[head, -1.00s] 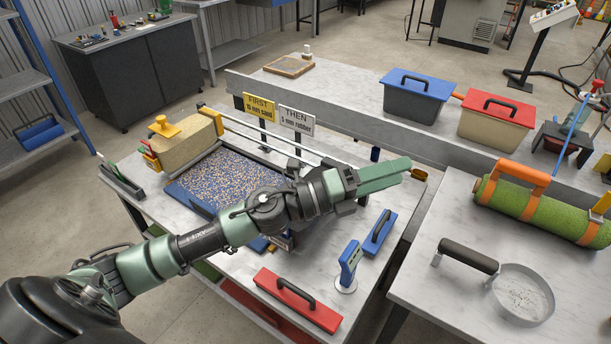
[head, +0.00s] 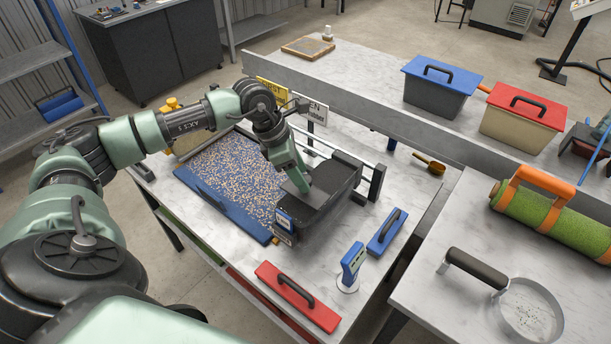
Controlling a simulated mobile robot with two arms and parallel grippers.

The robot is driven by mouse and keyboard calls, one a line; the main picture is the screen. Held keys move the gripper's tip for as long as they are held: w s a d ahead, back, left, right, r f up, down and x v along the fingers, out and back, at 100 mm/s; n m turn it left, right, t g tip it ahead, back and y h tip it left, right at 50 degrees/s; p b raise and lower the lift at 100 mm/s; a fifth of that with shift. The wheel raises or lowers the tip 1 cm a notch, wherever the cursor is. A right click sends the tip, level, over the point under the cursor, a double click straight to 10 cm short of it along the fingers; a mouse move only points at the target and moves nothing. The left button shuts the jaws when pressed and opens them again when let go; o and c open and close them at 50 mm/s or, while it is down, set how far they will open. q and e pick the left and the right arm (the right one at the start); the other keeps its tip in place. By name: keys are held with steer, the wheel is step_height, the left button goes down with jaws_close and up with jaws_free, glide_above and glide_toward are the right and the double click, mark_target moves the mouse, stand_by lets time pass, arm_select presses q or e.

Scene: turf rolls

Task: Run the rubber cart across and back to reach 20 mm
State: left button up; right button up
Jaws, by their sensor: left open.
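The dark rubber cart (head: 338,200) is a black hopper at the right end of the turf bed (head: 235,170), whose surface is speckled blue and tan. My left gripper (head: 299,187) points down at the cart's left top edge. Its jaws are open, and the arm hides part of the cart; I cannot tell whether the fingers touch it. A tan cart with a yellow knob (head: 171,103) stands at the bed's left end, mostly behind my left arm. A blue gauge on a round base (head: 352,262) stands in front of the bed. My right gripper is not in view.
A red-topped block (head: 297,297) and a blue block (head: 387,232) with handles lie near the table's front right. Rails (head: 345,150) run behind the bed. Lidded bins (head: 438,88) stand on the rear bench. A sieve (head: 528,312) and turf roll (head: 550,215) lie on the right table.

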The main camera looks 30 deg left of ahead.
mark_target(315, 193)
arm_select(q)
steer(key=shift+x, duration=1.45)
jaws_close()
stand_by(0.3)
